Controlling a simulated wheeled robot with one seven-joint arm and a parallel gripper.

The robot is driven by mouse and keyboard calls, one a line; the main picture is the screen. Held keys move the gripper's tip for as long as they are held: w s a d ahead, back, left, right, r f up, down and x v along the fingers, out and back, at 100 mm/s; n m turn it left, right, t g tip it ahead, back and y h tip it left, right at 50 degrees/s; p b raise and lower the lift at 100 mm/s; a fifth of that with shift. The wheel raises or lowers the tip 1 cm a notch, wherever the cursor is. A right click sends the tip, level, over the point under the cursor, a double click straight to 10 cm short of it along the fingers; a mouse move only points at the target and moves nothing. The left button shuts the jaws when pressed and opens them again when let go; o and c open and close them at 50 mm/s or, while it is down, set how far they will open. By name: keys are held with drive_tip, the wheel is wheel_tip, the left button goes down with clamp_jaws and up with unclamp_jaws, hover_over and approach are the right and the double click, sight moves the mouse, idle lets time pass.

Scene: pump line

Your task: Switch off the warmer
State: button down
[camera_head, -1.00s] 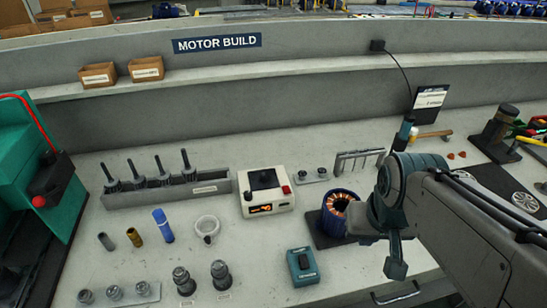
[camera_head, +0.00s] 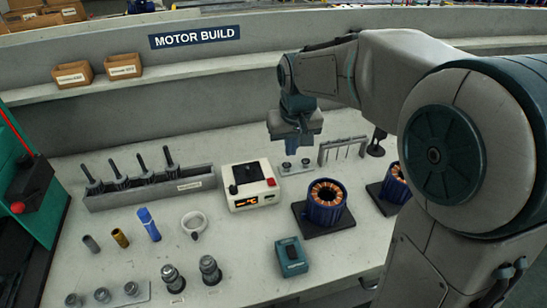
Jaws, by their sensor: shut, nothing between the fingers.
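The warmer appears to be the white box (camera_head: 240,204) in the middle of the bench. It has a dark pad (camera_head: 248,171) on top, a red button (camera_head: 271,182) at its right edge and a lit orange display (camera_head: 245,202) on its front. A small dark knob or switch shows at its left edge. My gripper (camera_head: 291,151) is shut and empty. It points down behind and to the right of the warmer, apart from it, and looks higher than the bench top.
A small plate with two dark parts (camera_head: 296,165) lies under my gripper. A copper-wound stator (camera_head: 326,204) sits on a dark base. A teal box (camera_head: 291,257) and a white ring (camera_head: 194,223) are in front.

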drive_tip(key=shift+n, duration=0.3)
drive_tip(key=w+a, duration=0.2)
drive_tip(key=w+a+f, duration=0.1)
drive_tip(key=w, duration=0.1)
drive_tip(key=shift+a+f, duration=0.1)
drive_tip(key=shift+a, duration=0.3)
drive_tip(key=p, duration=0.1)
hover_over(272, 181)
drive_tip(key=f, duration=1.2)
drive_tip(key=shift+s+d+f, duration=0.15)
drive_tip(key=shift+s, duration=0.2)
drive_tip(key=shift+s+f, duration=0.1)
drive_tip(key=shift+f, duration=0.6)
